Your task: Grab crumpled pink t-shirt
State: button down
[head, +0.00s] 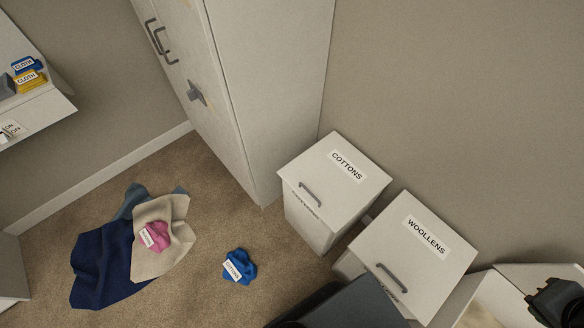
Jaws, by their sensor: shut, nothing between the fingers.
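A crumpled pink t-shirt (154,236) with a white label lies on top of a beige cloth (176,213) on the carpet, at the lower left of the head view. The label's print is too small to read surely. My gripper (548,301) shows as a dark shape at the lower right edge, partly cut off. It is shut and empty, far to the right of the pink t-shirt and apart from it.
A navy cloth (98,262) and a grey-blue cloth (130,200) lie under the beige one. A blue labelled garment (239,268) lies apart on the carpet. A tall cabinet (272,85), the COTTONS bin (320,160) and the WOOLLENS bin (399,223) stand along the wall.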

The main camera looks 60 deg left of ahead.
aim_at(155, 236)
jog(key=u, duration=0.65)
jog(key=k, duration=0.3)
jog(key=u, duration=3.1)
jog(key=i, duration=0.5)
jog(key=u, duration=1.15)
jog(key=i, duration=1.9)
jog(key=z, duration=1.95)
